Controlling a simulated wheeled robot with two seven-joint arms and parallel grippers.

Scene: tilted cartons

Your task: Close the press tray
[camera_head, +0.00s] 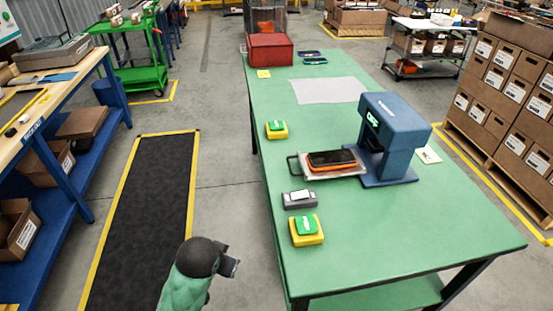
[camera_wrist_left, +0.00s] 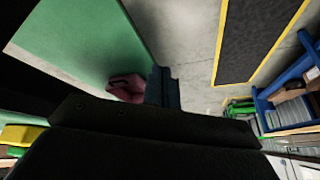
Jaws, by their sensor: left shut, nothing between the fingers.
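The blue press (camera_head: 400,125) stands on the right part of the green table (camera_head: 300,125). Its metal tray (camera_head: 350,174) sticks out of the press towards the left, with a dark handle (camera_head: 292,166) at its outer end. A dark phone in an orange case (camera_head: 332,158) lies on the tray. My left gripper (camera_head: 232,266) is shut and empty. It is left of the table's near left edge, well apart from the tray and handle. In the left wrist view its dark fingers (camera_wrist_left: 165,88) show, but the press and tray do not. My right gripper is not in view.
A grey device (camera_head: 300,204) and a yellow-green button box (camera_head: 306,231) sit near the tray; another button box (camera_head: 277,130) is farther back. A red box (camera_head: 270,48) stands at the far end. The floor by the dark mat (camera_head: 150,210) is free.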

